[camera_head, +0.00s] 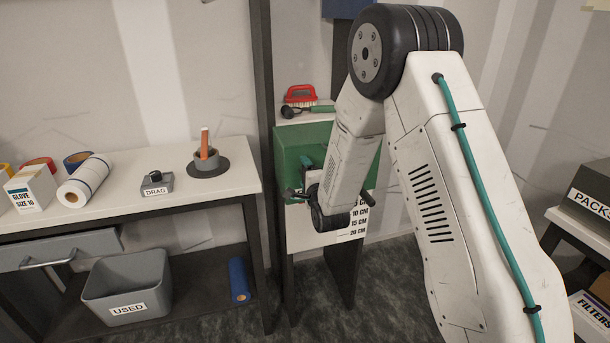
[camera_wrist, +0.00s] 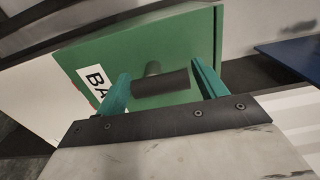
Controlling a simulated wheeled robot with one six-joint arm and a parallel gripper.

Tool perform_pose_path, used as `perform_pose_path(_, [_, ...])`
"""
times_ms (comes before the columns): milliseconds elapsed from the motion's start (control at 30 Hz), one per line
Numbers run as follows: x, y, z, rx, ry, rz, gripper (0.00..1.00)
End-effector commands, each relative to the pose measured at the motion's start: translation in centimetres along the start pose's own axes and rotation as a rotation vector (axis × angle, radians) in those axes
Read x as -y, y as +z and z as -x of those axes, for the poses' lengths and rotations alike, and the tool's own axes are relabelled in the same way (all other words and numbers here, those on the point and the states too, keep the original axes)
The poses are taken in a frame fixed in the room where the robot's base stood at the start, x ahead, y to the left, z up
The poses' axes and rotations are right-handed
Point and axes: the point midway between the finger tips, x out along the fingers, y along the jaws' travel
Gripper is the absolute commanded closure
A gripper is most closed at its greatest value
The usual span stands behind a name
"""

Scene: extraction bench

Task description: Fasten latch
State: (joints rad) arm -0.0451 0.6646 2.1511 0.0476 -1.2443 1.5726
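A green box (camera_head: 290,145) with a pale top stands on dark legs in the middle of the head view. Its green front (camera_wrist: 185,40) fills much of the wrist view, with a white label reading "BA" beside my left finger. A dark bar-shaped latch handle (camera_wrist: 162,83) sticks out from this front on a short stem. My gripper (camera_wrist: 160,80) is open, with its teal fingers on either side of the handle. I cannot tell whether they touch it. In the head view my arm hides most of the gripper and the latch.
A bench (camera_head: 130,195) at left holds a small grey "DRAG" block (camera_head: 156,183) and tape rolls. A dark upright post (camera_head: 264,80) stands close left of the box. A "PACKS" box (camera_head: 590,200) is at far right.

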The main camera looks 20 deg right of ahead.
Motion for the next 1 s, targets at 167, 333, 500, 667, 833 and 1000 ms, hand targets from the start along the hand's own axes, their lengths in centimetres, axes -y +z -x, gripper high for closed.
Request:
perform_pose_path(167, [0.0, 0.0, 0.0, 0.000, 0.000, 0.001, 0.24])
perform_pose_path(333, [0.0, 0.0, 0.3, 0.000, 0.000, 0.002, 0.24])
perform_pose_path(500, [0.1, 0.0, 2.5, 0.000, 0.000, 0.002, 0.24])
perform_pose_path(667, [0.0, 0.0, 5.3, 0.000, 0.001, 0.001, 0.24])
perform_pose_path(833, [0.0, 0.0, 7.3, 0.000, 0.001, 0.001, 0.24])
perform_pose_path(1000, [0.0, 0.0, 7.8, 0.000, -0.001, 0.001, 0.24])
